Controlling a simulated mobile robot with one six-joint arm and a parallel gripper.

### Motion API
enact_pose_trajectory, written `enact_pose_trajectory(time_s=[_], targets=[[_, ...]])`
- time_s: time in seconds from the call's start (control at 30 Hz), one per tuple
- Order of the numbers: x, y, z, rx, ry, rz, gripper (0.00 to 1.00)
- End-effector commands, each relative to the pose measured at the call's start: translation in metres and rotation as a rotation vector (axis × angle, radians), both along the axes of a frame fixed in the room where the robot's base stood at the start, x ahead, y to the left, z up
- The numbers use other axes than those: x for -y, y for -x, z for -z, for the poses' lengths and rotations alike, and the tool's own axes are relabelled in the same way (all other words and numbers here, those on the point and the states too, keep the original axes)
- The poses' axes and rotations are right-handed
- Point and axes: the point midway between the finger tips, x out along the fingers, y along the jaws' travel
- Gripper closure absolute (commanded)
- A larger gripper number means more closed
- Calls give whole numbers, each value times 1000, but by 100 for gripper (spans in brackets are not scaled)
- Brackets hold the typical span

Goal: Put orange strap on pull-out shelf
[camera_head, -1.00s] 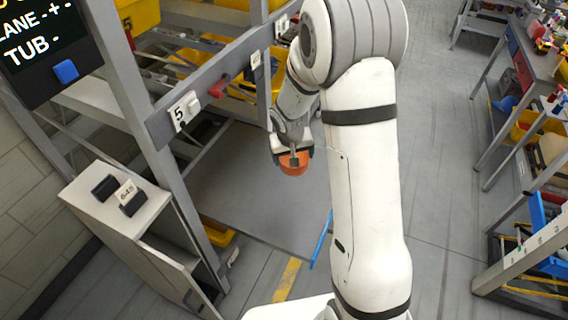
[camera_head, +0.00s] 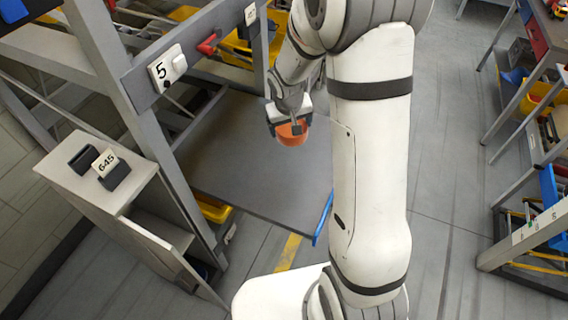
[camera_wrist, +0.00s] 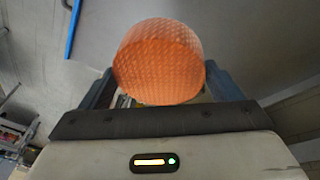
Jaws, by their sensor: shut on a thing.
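The orange strap (camera_head: 291,134) is a rolled orange band with a woven texture. My gripper (camera_head: 289,124) is shut on it, and it hangs from the jaws. In the wrist view the strap (camera_wrist: 159,62) sits between the two dark fingers (camera_wrist: 160,92). The pull-out shelf (camera_head: 240,170) is a flat grey board with a blue front edge, extended from the rack. In the head view the strap appears over the shelf's right part; the height between them is hard to tell. The visible shelf surface is empty.
A pale cabinet marked 645 (camera_head: 100,175) stands at the left. Yellow bins (camera_head: 236,52) sit behind.

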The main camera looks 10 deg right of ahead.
Motion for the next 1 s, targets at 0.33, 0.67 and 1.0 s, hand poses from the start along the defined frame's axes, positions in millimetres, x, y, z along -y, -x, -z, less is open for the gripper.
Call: enact_pose_trajectory(time_s=[0.33,0.67,1.0], targets=[[0,26,62,4,-5,-109,44],[0,33,90,-2,-6,-139,44],[0,32,132,2,-7,-137,44]])
